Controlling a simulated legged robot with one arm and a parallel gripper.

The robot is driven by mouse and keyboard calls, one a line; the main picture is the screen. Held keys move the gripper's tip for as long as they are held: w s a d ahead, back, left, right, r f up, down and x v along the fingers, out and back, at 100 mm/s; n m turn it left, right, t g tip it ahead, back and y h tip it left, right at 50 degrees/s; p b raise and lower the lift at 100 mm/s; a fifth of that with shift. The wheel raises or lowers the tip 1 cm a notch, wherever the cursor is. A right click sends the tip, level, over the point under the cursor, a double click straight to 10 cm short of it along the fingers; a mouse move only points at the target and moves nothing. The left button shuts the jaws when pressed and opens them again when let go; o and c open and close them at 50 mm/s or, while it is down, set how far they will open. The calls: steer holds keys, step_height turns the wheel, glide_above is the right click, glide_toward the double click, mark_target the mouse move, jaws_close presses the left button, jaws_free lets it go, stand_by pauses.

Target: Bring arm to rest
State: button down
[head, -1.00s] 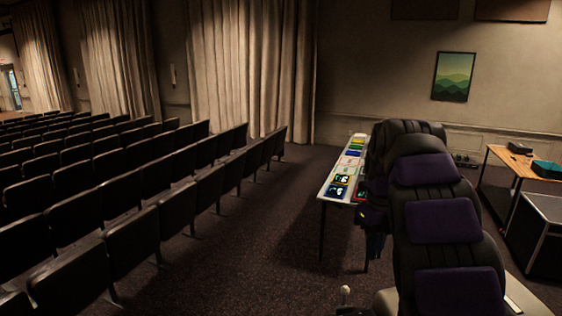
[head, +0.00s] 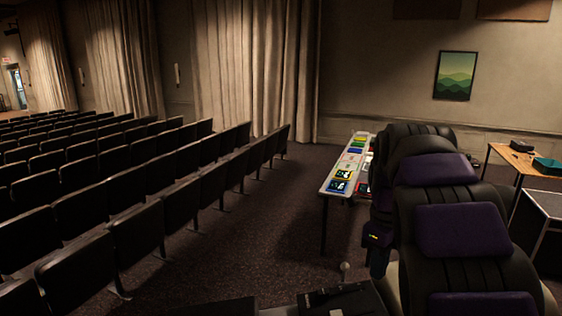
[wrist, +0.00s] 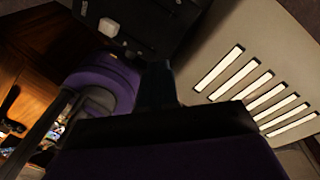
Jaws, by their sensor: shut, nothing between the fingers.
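My arm (head: 445,225), black with purple pads, is folded in the right half of the head view. Its links hide part of what lies behind them. My gripper (wrist: 157,80) shows in the wrist view as a dark narrow shape, its fingers together with nothing between them. The wrist view is tilted, with a purple-padded part of my own body beside the gripper. In the head view I cannot make out the fingertips.
A long white table (head: 331,186) with several colourful items stands just left of my arm. A wooden table (head: 505,155) and a black case (head: 540,235) stand at right. Rows of dark seats (head: 135,245) fill the left. Carpet between seats and white table is clear.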

steer(key=s+a+f+n+b, duration=0.3)
steer(key=s+f+n+b, duration=0.6)
steer(key=s+f+n, duration=0.4)
steer(key=s+a+f+n+b, duration=0.3)
steer(key=s+f+n+b, duration=0.6)
steer(key=s+f+n, duration=0.5)
steer(key=s+f, duration=0.5)
steer(key=shift+a+f+g, duration=0.15)
steer(key=shift+a+g, duration=0.05)
steer(key=shift+g, duration=0.2)
